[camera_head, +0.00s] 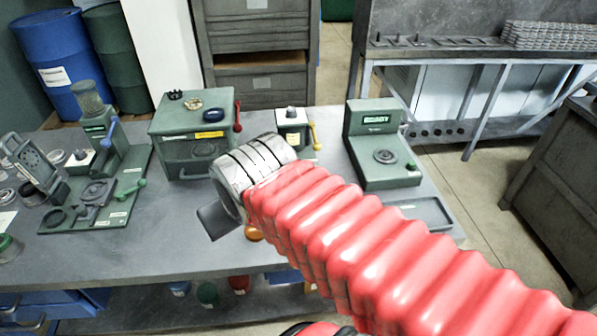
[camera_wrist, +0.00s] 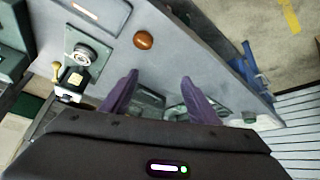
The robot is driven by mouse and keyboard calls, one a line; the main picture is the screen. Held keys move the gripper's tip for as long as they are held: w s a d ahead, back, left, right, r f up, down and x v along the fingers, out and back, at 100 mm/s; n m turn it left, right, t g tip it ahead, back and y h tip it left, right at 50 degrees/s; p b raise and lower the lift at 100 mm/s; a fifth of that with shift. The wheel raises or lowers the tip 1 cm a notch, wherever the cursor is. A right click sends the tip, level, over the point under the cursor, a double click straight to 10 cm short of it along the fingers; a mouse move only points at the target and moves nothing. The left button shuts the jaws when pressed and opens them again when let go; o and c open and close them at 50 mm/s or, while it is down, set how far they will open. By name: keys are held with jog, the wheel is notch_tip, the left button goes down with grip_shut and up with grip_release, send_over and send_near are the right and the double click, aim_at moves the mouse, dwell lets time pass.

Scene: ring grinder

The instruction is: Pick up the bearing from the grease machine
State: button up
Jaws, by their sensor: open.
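My gripper (camera_wrist: 158,95) shows in the wrist view as two purple fingers, spread apart with nothing between them. It hangs over the table. In the head view the white wrist hides most of it. No label naming the grease machine is readable. A small machine with a white front and a yellow handle (camera_head: 293,130) stands behind my wrist. In the wrist view a white block with a yellow handle (camera_wrist: 72,80) lies to the left, beside a round ringed part (camera_wrist: 90,53). I cannot tell whether that part is the bearing. A green machine with a lit display (camera_head: 382,145) stands to the right.
A green box with a red lever (camera_head: 195,140) and a green lever machine (camera_head: 95,180) stand left on the grey table (camera_head: 130,255). An orange knob (camera_wrist: 144,40) is near the fingers. A shallow tray (camera_head: 425,212) lies at the right edge. Drums and drawers stand behind.

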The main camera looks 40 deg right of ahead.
jog(key=o, duration=0.3)
jog(key=w+d+h, duration=0.1)
jog(key=w+d, duration=0.1)
jog(key=d, duration=0.2)
jog(key=w+d+r+m+t+h, duration=0.1)
jog(key=w+d, duration=0.1)
jog(key=d, duration=0.3)
jog(key=w+d+h, duration=0.1)
jog(key=w+d, duration=0.1)
jog(key=d, duration=0.2)
jog(key=shift+d+r+m+t+h, duration=0.15)
jog(key=shift+r+m+t+h, duration=0.15)
jog(key=shift+r+t+h, duration=0.1)
jog(key=shift+o, duration=0.2)
jog(key=w+d+t+h, duration=0.2)
jog(key=w+d, duration=0.1)
jog(key=d, duration=0.9)
jog(key=s+d+f+n+t+y, duration=0.2)
jog(key=s+d+f+y, duration=0.1)
jog(key=s+f+y, duration=0.4)
notch_tip(320, 180, down, 3)
jog(key=shift+s+f, duration=0.15)
jog(key=shift+s, duration=0.15)
jog(key=shift+w, duration=0.1)
jog(key=shift+x, duration=4.25)
jog(key=shift+w, duration=0.1)
